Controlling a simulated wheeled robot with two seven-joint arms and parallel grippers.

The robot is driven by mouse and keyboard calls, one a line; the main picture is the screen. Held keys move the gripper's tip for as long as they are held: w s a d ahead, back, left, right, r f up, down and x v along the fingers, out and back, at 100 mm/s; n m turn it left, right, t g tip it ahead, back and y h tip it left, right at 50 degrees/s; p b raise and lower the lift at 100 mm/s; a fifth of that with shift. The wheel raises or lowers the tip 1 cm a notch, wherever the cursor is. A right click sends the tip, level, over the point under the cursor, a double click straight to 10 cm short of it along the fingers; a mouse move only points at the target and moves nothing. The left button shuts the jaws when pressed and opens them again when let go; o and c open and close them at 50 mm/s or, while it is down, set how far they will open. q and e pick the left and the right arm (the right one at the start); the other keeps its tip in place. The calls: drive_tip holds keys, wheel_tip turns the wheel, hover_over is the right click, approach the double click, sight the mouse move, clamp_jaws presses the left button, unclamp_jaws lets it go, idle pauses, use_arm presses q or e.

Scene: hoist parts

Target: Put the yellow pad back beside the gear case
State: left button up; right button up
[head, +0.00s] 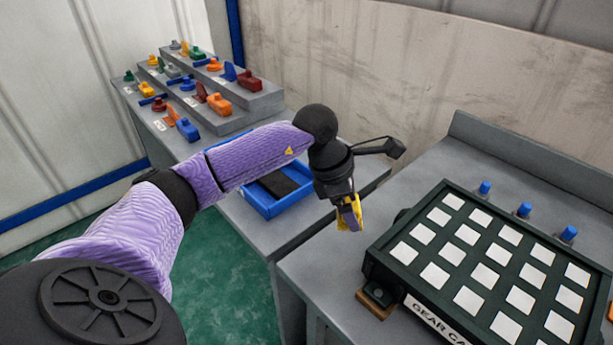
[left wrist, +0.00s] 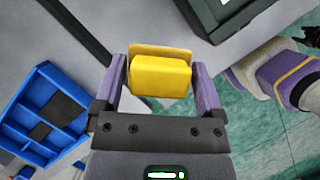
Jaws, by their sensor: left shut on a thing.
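The yellow pad (head: 353,219) is in the fingers of my left gripper (head: 347,208). In the left wrist view the pad (left wrist: 160,76) is a yellow block with a tan plate behind it, between the two purple fingers. My left gripper is shut on it and holds it above the grey worktop, left of the gear case. The gear case (head: 424,286) is a dark green box with white squares on top and lettering on its front. Part of it shows at the top of the left wrist view (left wrist: 215,18).
A small brown block with a dark top (head: 376,298) sits at the gear case's near left corner. Several blue-capped items (head: 524,210) stand behind the case. A blue tray (head: 257,203) lies on the left bench, before stepped shelves (head: 232,106) of coloured parts.

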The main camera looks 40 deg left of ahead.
sight(350, 251)
use_arm(q)
wheel_tip(350, 251, down, 10)
drive_tip(key=b, duration=0.2)
drive_tip(key=shift+s+b, duration=0.1)
drive_tip(key=shift+b, duration=0.3)
drive_tip(key=shift+a, duration=0.1)
use_arm(e)
drive_tip(key=s+f, duration=0.1)
drive_tip(key=s+d+f, duration=0.1)
drive_tip(key=shift+f, duration=0.4)
use_arm(q)
drive_tip(key=shift+f, duration=0.2)
drive_tip(key=o, duration=0.9)
drive_tip(key=shift+r, duration=0.35)
drive_tip(key=p+v, duration=0.3)
drive_tip(key=v, duration=0.8)
drive_tip(key=shift+a+r+p, duration=0.15)
drive_tip(key=shift+r+p, duration=0.15)
drive_tip(key=shift+r, duration=0.05)
use_arm(e)
drive_tip(key=w+a+r, duration=0.2)
drive_tip(key=r, duration=0.1)
drive_tip(key=shift+w+r, duration=0.1)
